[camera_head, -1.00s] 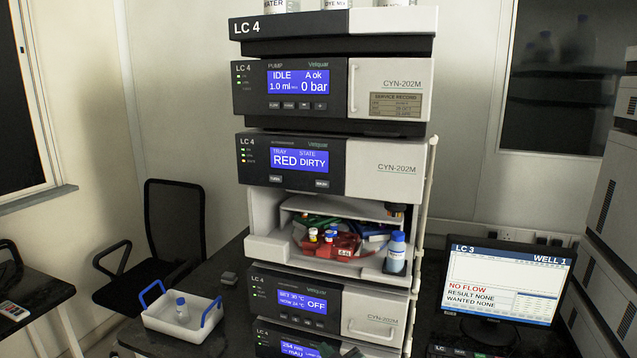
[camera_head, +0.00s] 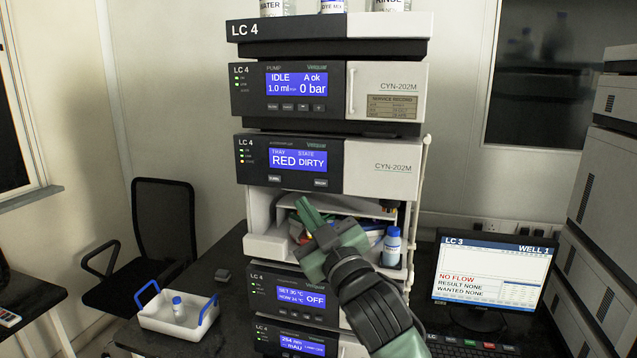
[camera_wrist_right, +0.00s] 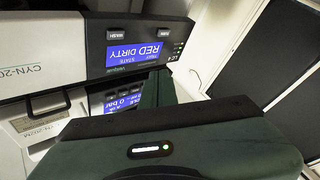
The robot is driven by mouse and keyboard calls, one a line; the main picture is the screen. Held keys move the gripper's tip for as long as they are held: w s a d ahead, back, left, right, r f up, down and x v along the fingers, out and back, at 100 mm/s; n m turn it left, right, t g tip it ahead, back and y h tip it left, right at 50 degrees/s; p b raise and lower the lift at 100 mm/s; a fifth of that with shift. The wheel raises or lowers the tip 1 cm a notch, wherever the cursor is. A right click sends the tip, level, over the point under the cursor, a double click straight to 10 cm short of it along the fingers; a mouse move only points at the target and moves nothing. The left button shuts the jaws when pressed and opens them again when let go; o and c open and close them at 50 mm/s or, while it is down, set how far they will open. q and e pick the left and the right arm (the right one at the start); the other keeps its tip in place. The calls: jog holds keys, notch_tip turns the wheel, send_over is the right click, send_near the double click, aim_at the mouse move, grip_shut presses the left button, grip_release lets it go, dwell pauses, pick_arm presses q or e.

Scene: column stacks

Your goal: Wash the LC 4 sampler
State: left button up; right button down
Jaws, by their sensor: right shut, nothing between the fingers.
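The LC 4 sampler (camera_head: 382,168) is the stack's middle module, with an open bay below its panel. Its screen (camera_head: 298,159) reads TRAY RED, STATE DIRTY, and it also shows upside down in the right wrist view (camera_wrist_right: 134,53). Two small buttons sit under the screen, the left one (camera_head: 274,178) and the WASH button (camera_head: 320,182). My right gripper (camera_head: 303,206) is shut and empty, in front of the bay, its fingertips pointing up and left just below the buttons. It hides most of the red tray inside. My left gripper is not in view.
A blue-capped bottle (camera_head: 391,246) stands at the bay's right side. The pump module (camera_head: 390,88) is above and the oven module (camera_head: 300,300) below. A monitor (camera_head: 494,276) stands at right.

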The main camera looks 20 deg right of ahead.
aim_at(321, 183)
jog(key=shift+r, duration=0.1)
dwell(0.3)
jog(key=w+d, duration=0.5)
jog(key=w, duration=0.2)
dwell(0.3)
jog(key=shift+w, duration=0.1)
jog(key=shift+w+d, duration=0.1)
dwell(1.8)
jog(key=shift+w+d, duration=0.15)
jog(key=shift+w, duration=0.1)
